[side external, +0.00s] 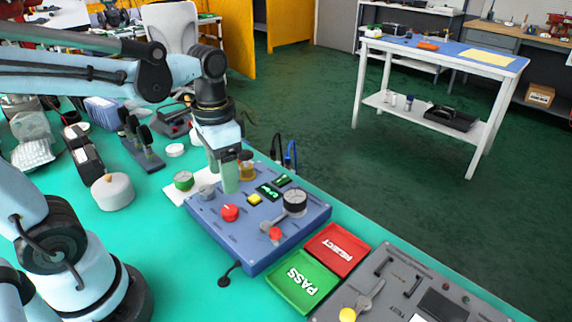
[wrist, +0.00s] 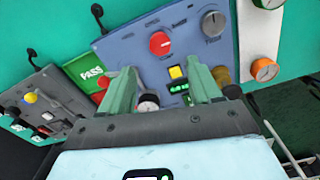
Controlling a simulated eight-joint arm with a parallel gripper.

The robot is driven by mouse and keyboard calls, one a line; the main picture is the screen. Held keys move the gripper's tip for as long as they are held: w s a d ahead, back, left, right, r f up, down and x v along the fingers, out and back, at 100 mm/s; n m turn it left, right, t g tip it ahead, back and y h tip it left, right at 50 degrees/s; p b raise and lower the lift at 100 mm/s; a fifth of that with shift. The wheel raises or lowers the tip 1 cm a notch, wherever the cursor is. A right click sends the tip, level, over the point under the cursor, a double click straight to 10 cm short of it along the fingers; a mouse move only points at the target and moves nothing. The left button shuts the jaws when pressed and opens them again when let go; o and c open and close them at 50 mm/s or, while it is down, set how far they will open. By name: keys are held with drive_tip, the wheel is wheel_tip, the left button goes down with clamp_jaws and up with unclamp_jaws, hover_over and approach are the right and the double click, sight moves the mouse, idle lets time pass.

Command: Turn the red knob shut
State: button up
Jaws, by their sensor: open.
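The red knob (side external: 230,212) stands on the top face of a blue valve panel (side external: 262,250). In the wrist view the red knob (wrist: 161,44) is round with a pale mark on it, just beyond the space between my fingertips. My gripper (side external: 222,178) points down over the back left part of the panel. Its two green fingers are apart with nothing between them, and it does not touch the red knob. The fingers also show in the wrist view (wrist: 160,68).
An amber part (side external: 246,168) stands near the fingers. Green PASS (side external: 302,290) and red REJECT (side external: 337,250) trays lie to the right.

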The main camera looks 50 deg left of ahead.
drive_tip(key=shift+r, duration=1.65)
drive_tip(key=f+t, duration=0.1)
drive_tip(key=t, duration=0.1)
drive_tip(key=w+f+n+t, duration=0.1)
drive_tip(key=t, duration=0.1)
drive_tip(key=d+f+n+t, duration=0.1)
drive_tip(key=t, duration=0.2)
drive_tip(key=shift+w, duration=0.2)
